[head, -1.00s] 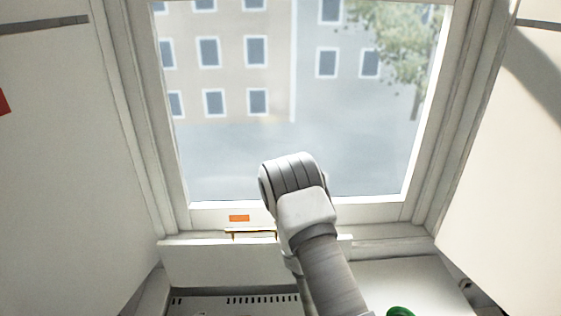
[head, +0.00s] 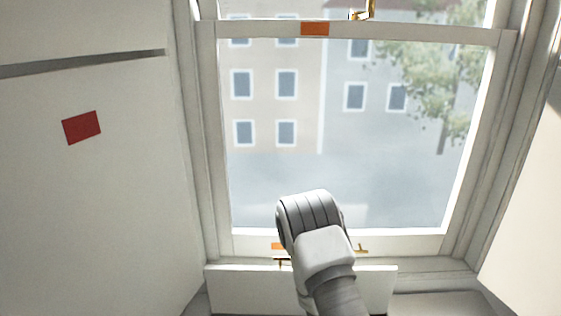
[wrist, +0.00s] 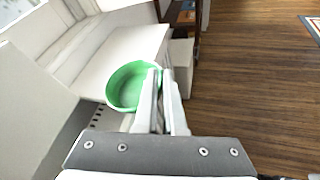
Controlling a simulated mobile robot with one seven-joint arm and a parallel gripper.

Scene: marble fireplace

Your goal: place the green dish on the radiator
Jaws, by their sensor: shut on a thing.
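The green dish (wrist: 125,87) is a round, shallow bowl in the wrist view, with its open side partly facing the camera. My gripper (wrist: 163,75) is shut on the dish's right rim. The dish is seen against a white ledge and the dark slots (wrist: 97,116) of a white unit, which looks like the radiator. I cannot tell how high the dish is above it, or whether they touch. In the head view only my arm shows; the dish and gripper are out of view.
A sash window (head: 350,130) with brass fittings stands ahead, with a white board (head: 235,288) below it. A white panel with a red patch (head: 82,128) is on the left. In the wrist view, open wooden floor (wrist: 245,100) lies to the right, with a rug corner (wrist: 312,25).

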